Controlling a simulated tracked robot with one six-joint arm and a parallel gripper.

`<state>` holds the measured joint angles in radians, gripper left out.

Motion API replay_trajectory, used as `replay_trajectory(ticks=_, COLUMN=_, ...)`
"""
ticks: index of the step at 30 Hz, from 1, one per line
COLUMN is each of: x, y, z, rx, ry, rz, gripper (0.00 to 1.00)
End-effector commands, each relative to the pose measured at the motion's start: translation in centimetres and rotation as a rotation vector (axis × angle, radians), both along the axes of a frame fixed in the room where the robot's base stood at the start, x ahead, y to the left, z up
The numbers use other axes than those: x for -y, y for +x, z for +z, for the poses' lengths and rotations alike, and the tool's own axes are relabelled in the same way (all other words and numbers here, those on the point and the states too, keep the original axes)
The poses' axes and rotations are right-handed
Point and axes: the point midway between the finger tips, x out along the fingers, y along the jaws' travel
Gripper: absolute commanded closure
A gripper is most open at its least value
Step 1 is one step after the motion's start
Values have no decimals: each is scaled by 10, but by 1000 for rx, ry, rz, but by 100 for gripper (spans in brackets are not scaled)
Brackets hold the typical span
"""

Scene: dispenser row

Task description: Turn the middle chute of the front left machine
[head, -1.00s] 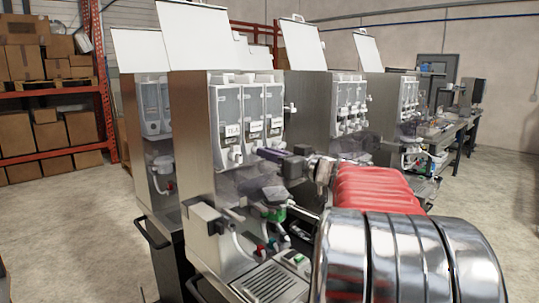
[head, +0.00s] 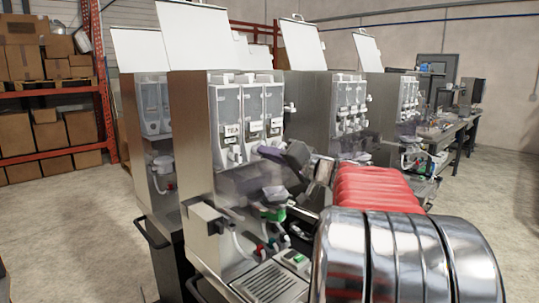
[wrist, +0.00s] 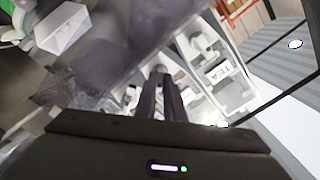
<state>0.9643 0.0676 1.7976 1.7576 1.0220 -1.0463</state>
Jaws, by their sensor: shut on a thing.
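The front left machine (head: 190,130) is a steel cabinet with three clear canisters side by side, one labelled TEA. My gripper (head: 264,151) reaches in from the right, at the chutes below these canisters. In the wrist view, my two dark purple fingers (wrist: 161,88) are together on a small pale chute (wrist: 160,70), which looks like the middle one; the fingers hide most of it. Another white chute (wrist: 193,45) and the TEA canister (wrist: 226,72) show beside it.
A clear panel (head: 240,180) hangs under the chutes, close to my gripper. A white box (head: 205,215) sticks out at the machine's lower left. Similar machines (head: 307,100) stand behind. A pallet rack (head: 60,158) stands far left. Open floor lies at the left.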

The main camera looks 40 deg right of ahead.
Motion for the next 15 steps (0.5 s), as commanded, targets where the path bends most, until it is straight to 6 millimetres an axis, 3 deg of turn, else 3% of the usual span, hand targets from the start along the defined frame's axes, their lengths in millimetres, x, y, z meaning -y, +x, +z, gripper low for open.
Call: replay_trajectory(ticks=15, x=2, y=0, z=-2, rx=-15, ry=491, rz=-4, gripper=100)
